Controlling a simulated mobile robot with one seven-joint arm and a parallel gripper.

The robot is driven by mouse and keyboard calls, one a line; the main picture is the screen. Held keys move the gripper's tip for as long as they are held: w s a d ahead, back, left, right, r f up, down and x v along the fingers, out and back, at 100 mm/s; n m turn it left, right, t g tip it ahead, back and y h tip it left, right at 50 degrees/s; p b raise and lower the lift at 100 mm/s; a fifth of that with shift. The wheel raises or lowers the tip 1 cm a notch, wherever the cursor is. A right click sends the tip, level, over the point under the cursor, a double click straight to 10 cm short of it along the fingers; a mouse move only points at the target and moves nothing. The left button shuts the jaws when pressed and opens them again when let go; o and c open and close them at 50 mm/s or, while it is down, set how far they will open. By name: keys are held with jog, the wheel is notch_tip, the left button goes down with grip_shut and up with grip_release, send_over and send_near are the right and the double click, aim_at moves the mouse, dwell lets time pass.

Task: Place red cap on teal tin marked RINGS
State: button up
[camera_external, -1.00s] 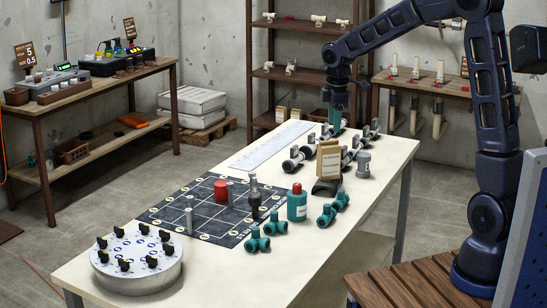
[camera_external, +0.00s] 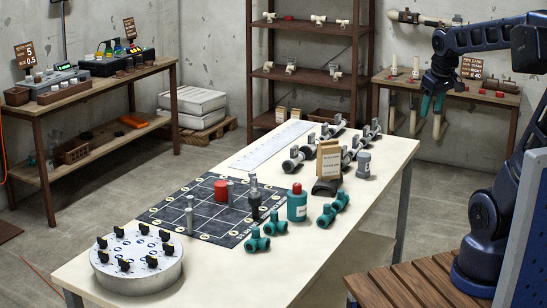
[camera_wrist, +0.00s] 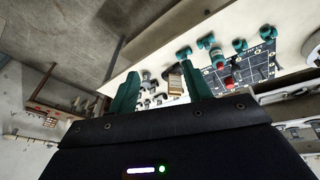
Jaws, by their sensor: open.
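My gripper (camera_external: 432,105) has teal fingers pointing down in front of the back-right wall bench. In the wrist view its fingers (camera_wrist: 161,67) are spread apart with nothing between them. Small red pieces (camera_external: 460,87) that may be caps lie on that bench, close beside my gripper. A red cylinder (camera_external: 221,191) stands on the dark gridded mat of the long table. A teal container (camera_external: 297,205) with a small red top stands on the same table. Its label is too small to read, so I cannot tell whether it says RINGS.
The wall bench (camera_external: 448,92) also holds white pipe pieces and a sign (camera_external: 471,68). The long table (camera_external: 210,271) carries teal fittings (camera_external: 257,241), dark-and-white fittings, a card stand (camera_external: 328,165) and a round silver dial plate (camera_external: 137,262). Open floor lies between table and bench.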

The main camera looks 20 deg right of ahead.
jog(key=s+d+f+m+t, duration=0.1)
jog(key=s+d+m, duration=0.2)
jog(key=s, duration=0.5)
jog(key=shift+d+f+m, duration=0.2)
jog(key=shift+f+m, duration=0.15)
jog(key=shift+m, duration=0.15)
